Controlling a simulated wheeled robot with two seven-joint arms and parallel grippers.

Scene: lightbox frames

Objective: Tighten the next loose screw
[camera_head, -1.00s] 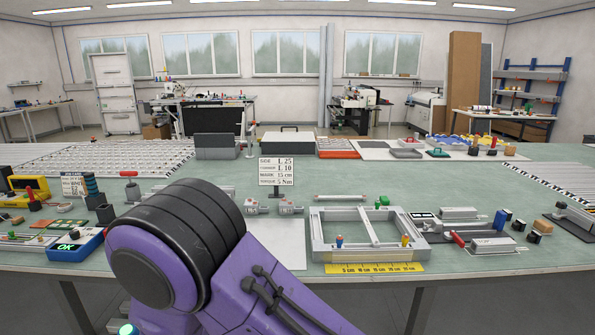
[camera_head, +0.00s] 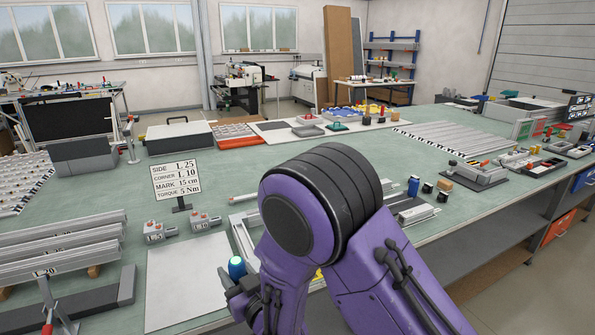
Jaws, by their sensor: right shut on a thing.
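The aluminium frame (camera_head: 243,235) lies on the green bench, mostly hidden behind my purple right arm. Only its left bar and bits of its edges show. My right gripper (camera_head: 238,284) is low in the picture, near the frame's front left corner. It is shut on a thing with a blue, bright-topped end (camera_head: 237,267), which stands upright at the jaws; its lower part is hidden. I cannot make out any screw or whether the tip touches one. My left gripper is out of view.
Two small grey blocks (camera_head: 203,221) stand left of the frame, behind a pale sheet (camera_head: 187,283). Stacked aluminium profiles (camera_head: 65,250) lie at the left. A blue cylinder (camera_head: 413,186) and black blocks stand right of my arm.

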